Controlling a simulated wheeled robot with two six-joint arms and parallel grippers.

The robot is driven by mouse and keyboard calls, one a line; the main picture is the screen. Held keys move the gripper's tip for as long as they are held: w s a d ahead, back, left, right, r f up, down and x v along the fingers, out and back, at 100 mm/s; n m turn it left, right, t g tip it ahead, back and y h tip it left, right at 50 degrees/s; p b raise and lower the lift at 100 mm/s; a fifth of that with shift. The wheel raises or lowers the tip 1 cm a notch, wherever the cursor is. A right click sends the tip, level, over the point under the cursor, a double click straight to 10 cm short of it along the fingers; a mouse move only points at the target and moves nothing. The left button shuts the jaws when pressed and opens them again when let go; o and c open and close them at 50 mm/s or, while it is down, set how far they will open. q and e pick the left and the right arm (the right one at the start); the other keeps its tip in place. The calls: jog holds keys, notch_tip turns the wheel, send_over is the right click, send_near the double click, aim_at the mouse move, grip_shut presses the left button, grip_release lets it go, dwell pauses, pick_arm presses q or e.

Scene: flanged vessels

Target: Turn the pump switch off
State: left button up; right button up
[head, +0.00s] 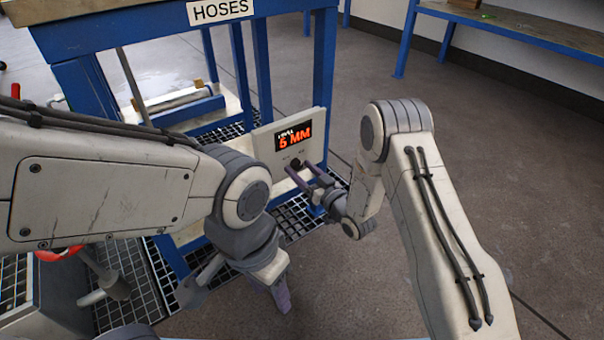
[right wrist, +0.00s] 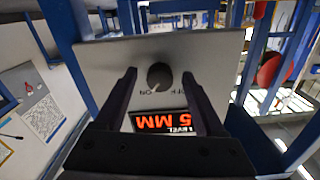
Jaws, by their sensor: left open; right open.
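The pump switch is a round black knob (head: 296,163) on a pale control panel (head: 264,141), under a display (head: 293,137) with red digits reading 5 MM. In the right wrist view the panel appears upside down. The knob (right wrist: 159,75) shows a small light mark at its lower edge, near lettering partly readable as ON. My right gripper (head: 298,176) is open in front of the panel, its two fingers (right wrist: 158,86) on either side of the knob with gaps. Contact with the panel cannot be told. My left gripper (head: 281,290) is low in the head view, pointing down, away from the switch.
The panel is mounted on a blue frame (head: 324,65) with a HOSES sign (head: 220,10) above. Black grating (head: 120,262) lies below. Another blue-edged bench (head: 520,30) stands at the back right. The concrete floor (head: 480,130) on the right is clear.

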grip_shut()
jog(key=shift+n, duration=0.4)
jog(key=n+p, duration=0.1)
jog(key=n, duration=0.2)
jog(key=shift+p, duration=0.4)
jog(key=n+p, duration=0.1)
jog(key=n, duration=0.3)
jog(key=shift+d+p, duration=0.1)
jog(key=shift+p, duration=0.25)
jog(key=n+p, duration=0.1)
jog(key=n, duration=0.4)
jog(key=shift+d+n+p, duration=0.1)
jog(key=shift+n+p, duration=0.6)
jog(key=shift+n, duration=0.8)
